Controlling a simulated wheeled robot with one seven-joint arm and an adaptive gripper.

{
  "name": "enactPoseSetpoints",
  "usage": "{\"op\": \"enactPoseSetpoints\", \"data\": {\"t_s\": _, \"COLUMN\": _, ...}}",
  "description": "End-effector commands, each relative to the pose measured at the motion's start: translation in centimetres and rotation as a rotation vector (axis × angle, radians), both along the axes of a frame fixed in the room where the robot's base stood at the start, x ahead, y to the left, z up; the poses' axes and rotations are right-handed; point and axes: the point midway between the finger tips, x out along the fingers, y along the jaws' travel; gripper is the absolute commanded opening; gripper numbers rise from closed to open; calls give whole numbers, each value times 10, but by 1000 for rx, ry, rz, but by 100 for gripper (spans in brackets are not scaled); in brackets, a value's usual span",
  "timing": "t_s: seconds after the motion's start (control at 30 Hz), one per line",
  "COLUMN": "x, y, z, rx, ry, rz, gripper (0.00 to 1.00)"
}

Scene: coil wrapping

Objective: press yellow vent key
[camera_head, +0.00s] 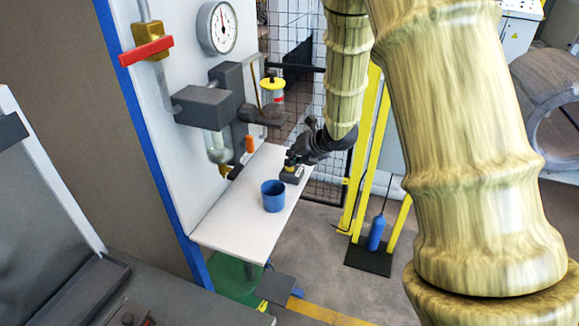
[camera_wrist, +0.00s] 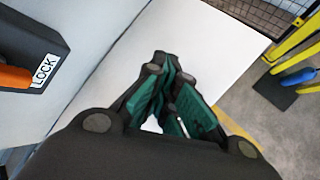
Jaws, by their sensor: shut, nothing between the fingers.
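A small yellow piece (camera_head: 225,170) sits under the clear bowl (camera_head: 217,148) of the grey wall unit; it looks like the vent key, though it is too small to be sure. My gripper (camera_head: 290,167) is over the white shelf, to the right of that piece and apart from it. In the wrist view my gripper's green-padded fingers (camera_wrist: 172,105) are shut with nothing held. The yellow piece does not show there.
A blue cup (camera_head: 273,197) stands on the white shelf (camera_head: 225,228). An orange knob (camera_wrist: 15,78) sits beside a LOCK label (camera_wrist: 45,70). A red lever (camera_head: 147,50), a gauge (camera_head: 220,27) and a yellow-topped canister (camera_head: 272,88) are on the panel. Yellow posts (camera_head: 365,150) stand right.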

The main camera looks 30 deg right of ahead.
Motion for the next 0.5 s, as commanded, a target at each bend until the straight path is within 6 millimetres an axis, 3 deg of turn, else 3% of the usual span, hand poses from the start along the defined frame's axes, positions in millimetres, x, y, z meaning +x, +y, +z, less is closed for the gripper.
{"op": "enactPoseSetpoints", "data": {"t_s": 0.5, "x": 0, "y": 0, "z": 13, "rx": -1, "ry": 0, "rz": 0, "gripper": 0}}
